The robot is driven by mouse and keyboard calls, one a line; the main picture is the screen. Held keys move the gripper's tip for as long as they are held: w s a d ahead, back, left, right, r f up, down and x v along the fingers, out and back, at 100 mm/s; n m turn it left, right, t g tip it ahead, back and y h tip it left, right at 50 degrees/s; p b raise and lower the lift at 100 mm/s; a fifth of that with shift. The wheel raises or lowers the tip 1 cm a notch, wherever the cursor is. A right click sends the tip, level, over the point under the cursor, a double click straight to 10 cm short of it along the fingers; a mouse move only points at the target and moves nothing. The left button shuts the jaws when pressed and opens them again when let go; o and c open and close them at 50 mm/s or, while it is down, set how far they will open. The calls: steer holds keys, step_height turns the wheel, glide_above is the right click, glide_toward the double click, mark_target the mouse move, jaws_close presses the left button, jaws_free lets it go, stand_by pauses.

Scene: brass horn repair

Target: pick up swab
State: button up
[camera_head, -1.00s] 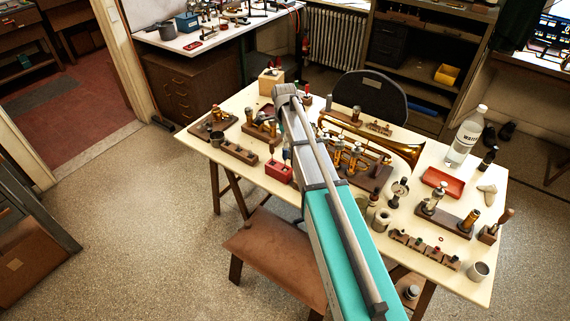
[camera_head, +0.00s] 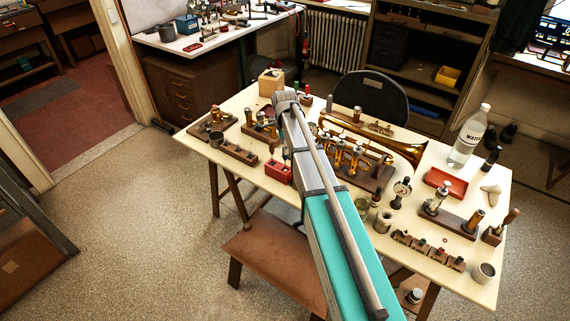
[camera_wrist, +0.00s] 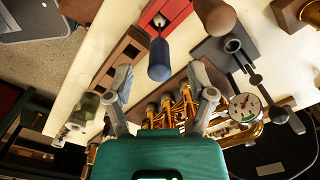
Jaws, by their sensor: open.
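In the wrist view, a tool with a thick dark blue handle (camera_wrist: 159,60) and a thin light shaft stands at a red block (camera_wrist: 176,9); I take it to be the swab, but its far end is hidden. My gripper (camera_wrist: 160,78) is open and empty. Its two grey fingers are spread to the left and right, with the blue handle between and just beyond the tips, not visibly touched. In the head view, the red block (camera_head: 279,172) sits near the bench's front edge, left of my arm. My arm hides the gripper there.
The cream bench (camera_head: 466,276) is crowded. A brass horn (camera_head: 400,152) lies behind my arm, with valves and a dial gauge (camera_head: 402,187) nearby. A wooden block with holes (camera_head: 239,153) is left of the red block. A water bottle (camera_head: 469,137) stands at the right.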

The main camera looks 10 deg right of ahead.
steer(key=shift+f+b, duration=0.95)
steer(key=shift+f, duration=0.3)
jaws_close()
